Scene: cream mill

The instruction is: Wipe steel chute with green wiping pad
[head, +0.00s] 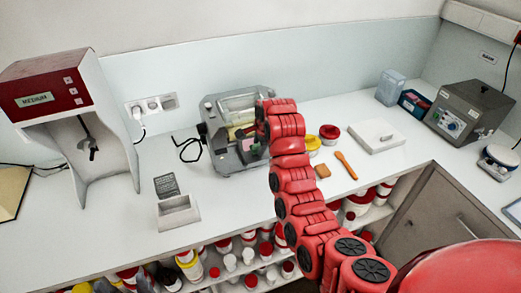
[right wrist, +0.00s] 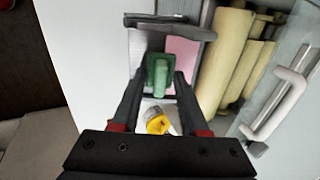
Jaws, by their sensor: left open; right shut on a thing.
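My right gripper (right wrist: 158,78) is shut on the green wiping pad (right wrist: 158,68), held upright between its two fingers in the right wrist view. The pad is over a pale plate, seemingly the steel chute, with a pink patch (right wrist: 184,52) on its right part. I cannot tell whether the pad touches it. In the head view my red right arm reaches to the grey roller mill (head: 222,125) and hides part of its front and my right gripper's fingers. My left gripper is not in view.
Cream rollers (right wrist: 228,55) lie just right of the pad. A yellow-topped item (right wrist: 157,124) shows below the fingers. On the counter are a small grey tray (head: 178,214), a red lid (head: 329,131), an orange spatula (head: 346,165) and a white slab (head: 376,136).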

